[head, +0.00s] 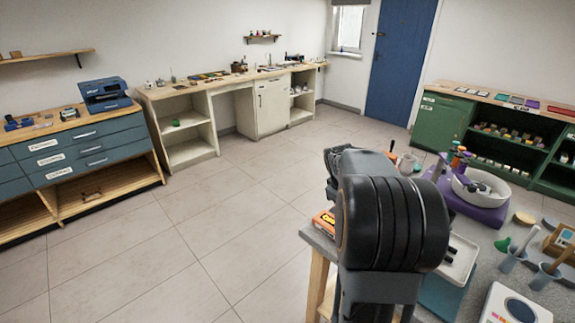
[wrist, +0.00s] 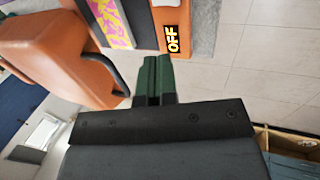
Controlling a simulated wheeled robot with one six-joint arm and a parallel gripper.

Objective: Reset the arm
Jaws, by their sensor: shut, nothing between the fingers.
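My gripper (wrist: 152,80) shows in the wrist view with its two dark green fingers together and nothing between them. In the head view my black and grey arm stands at the right of centre, in front of the worktable, and hides the gripper. In the wrist view an orange box (wrist: 190,28) with a yellow "OFF" label lies just beyond the fingertips. An orange thing with a dark curved handle (wrist: 60,45) is close at the left of the fingers. I cannot tell whether the fingers touch either one.
The worktable (head: 318,240) holds an orange box (head: 325,220), a white bowl on a purple base (head: 480,188), a white tray (head: 460,260) and several tools. Blue drawers (head: 85,145), a pale workbench (head: 185,125) and green shelves (head: 440,118) line the walls. The tiled floor (head: 200,220) is clear.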

